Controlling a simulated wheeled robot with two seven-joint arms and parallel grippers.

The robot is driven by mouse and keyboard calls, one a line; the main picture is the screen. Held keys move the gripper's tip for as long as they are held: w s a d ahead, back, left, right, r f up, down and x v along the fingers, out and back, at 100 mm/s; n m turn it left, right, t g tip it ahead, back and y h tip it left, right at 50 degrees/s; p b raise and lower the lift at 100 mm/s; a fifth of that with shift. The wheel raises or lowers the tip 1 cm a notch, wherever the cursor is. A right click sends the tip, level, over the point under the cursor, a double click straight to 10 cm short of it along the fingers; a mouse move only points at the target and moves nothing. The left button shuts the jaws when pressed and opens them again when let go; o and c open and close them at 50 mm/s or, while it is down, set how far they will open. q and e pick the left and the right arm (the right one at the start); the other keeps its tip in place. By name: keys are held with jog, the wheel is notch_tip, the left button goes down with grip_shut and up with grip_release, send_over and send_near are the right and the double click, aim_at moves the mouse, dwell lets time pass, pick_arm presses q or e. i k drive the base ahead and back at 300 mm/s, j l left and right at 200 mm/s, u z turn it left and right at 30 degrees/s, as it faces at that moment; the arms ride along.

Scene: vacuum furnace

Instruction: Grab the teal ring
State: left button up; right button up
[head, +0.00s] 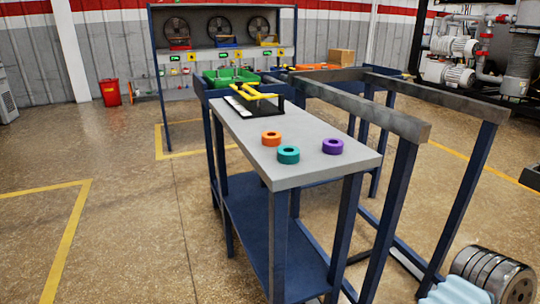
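The teal ring (288,155) lies flat near the front edge of the grey tabletop (300,172). An orange ring (271,138) lies behind it and to its left. A purple ring (333,146) lies to its right. The three rings are apart from each other. Neither of my grippers shows in the head view.
A yellow-handled black fixture (262,96) stands at the far end of the table. A blue frame with grey beams (370,113) stands close on the table's right. Metal discs (492,274) lie at the lower right. The floor left of the table is clear.

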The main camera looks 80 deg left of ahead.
aim_at(288, 154)
jog(key=u, duration=0.45)
jog(key=i+u, duration=0.1)
jog(key=u, duration=0.75)
jog(key=l+u, duration=0.1)
jog(key=u, duration=0.8)
jog(key=l+u, duration=0.15)
jog(key=u, duration=0.25)
jog(key=i+l+u, duration=0.1)
jog(key=u, duration=0.35)
